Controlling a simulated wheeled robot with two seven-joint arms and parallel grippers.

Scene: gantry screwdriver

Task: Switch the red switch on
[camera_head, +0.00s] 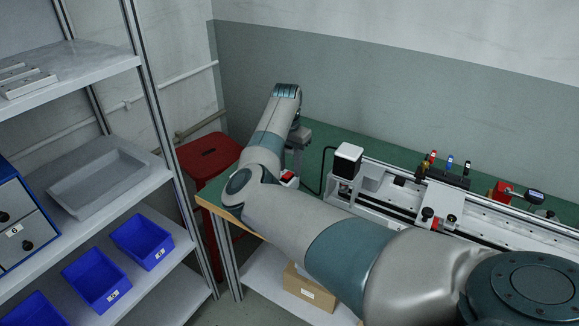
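A small red switch (288,175) on a light base sits near the left end of the green table, just beyond my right arm, which partly hides it. I cannot tell which position it is in. My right arm comes in from the lower right, bends at the left end of the table and turns up and back. My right gripper (298,139) is a small grey shape behind the forearm, above and beyond the switch and apart from it in the picture. Its fingertips are not clear. My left gripper is not in view.
A gantry with a white-topped block (347,161) and rail runs along the green table (327,143). A red stool (209,155) and shelving with blue bins (142,241) stand left. A cardboard box (308,289) is below.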

